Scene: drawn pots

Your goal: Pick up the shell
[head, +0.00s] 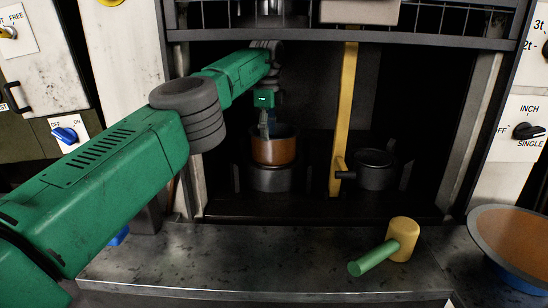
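No object is plainly marked as the shell. The likeliest one is a brown, open-topped cylinder (274,151) standing on a dark round base (271,178) inside the press-like recess. My green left arm reaches in from the left. My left gripper (266,130) points down at the left part of the cylinder's rim. The fingers are small and dark here, so I cannot tell whether they are open, shut or touching the rim. My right gripper is not in view.
A yellow upright bar (345,115) stands right of the cylinder, beside a dark pot (374,170). A yellow-headed mallet (403,239) with a green handle lies on the front ledge (220,262). A brown-topped bowl (512,240) is at the right edge. The ledge's left part is clear.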

